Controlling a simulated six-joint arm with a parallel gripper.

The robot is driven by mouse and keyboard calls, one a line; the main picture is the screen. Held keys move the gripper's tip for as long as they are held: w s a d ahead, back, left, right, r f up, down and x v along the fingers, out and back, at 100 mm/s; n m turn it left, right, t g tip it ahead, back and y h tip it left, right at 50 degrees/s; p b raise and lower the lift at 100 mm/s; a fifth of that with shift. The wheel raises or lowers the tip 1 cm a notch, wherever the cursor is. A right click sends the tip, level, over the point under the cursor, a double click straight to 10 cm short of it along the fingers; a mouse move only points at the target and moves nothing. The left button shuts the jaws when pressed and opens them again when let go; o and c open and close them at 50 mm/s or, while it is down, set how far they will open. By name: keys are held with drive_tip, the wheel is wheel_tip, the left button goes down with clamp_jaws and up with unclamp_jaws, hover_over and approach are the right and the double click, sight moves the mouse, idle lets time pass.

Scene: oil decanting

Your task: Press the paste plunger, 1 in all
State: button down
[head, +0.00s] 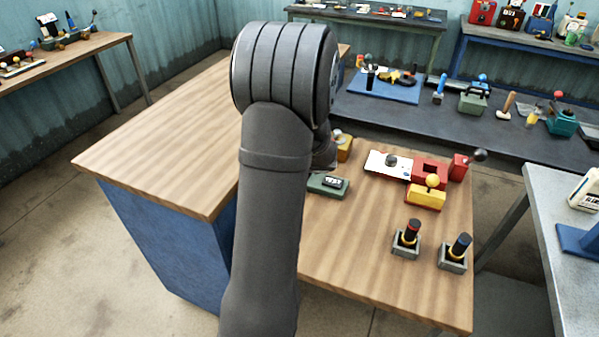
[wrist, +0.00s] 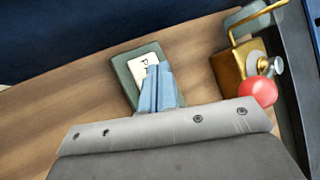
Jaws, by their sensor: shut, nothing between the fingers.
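A green block (head: 327,186) lies on the wooden table, just right of my arm in the head view. In the wrist view the green block (wrist: 123,71) carries a cream plate (wrist: 137,66) whose lettering starts with what looks like a P. I cannot tell for certain that this is the paste plunger. My gripper (wrist: 159,68) has its blue fingers together and empty. The fingertips overlap the cream plate in the wrist view and hide part of it. I cannot tell whether they touch it. In the head view my arm hides the fingers.
A yellow box (wrist: 228,72) with a red ball (wrist: 258,92) stands right of the green block. The table's left part is clear.

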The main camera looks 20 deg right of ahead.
drive_tip(key=shift+r, duration=2.5)
drive_tip(key=shift+r, duration=1.9)
